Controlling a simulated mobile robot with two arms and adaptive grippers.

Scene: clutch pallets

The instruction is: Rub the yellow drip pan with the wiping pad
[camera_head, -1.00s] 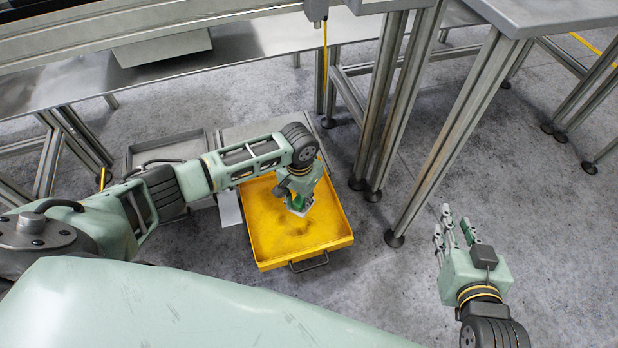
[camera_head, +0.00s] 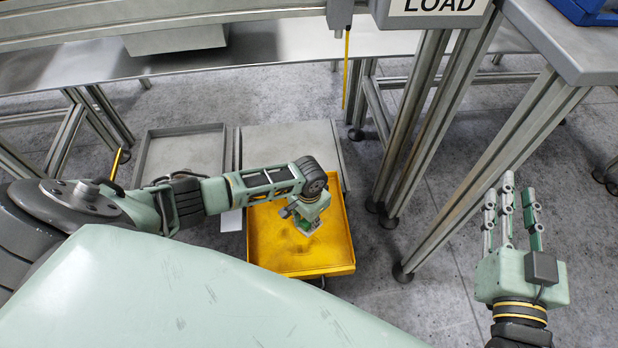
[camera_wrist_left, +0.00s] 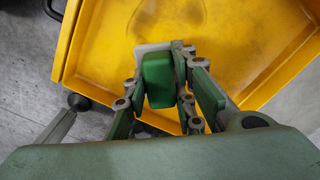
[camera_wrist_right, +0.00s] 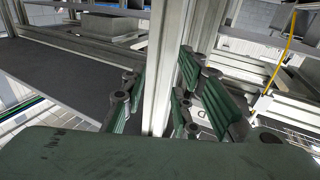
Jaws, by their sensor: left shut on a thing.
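The yellow drip pan (camera_head: 268,248) lies low in the middle of the head view. It also fills the top of the left wrist view (camera_wrist_left: 250,60), with a darker smudge on its floor. My left gripper (camera_head: 307,223) is inside the pan's outline, pointing down. It is shut on the wiping pad, whose green grip block (camera_wrist_left: 158,80) and pale base show between the fingers in the left wrist view. I cannot tell whether the pad touches the pan floor. My right gripper (camera_head: 513,205) is open and empty, at the right, away from the pan.
A grey tray (camera_head: 183,150) and a flat grey plate (camera_head: 290,143) lie behind the pan. Metal table legs (camera_head: 425,130) stand close to its right, between it and my right gripper. A small white sheet (camera_head: 231,220) lies by its left edge.

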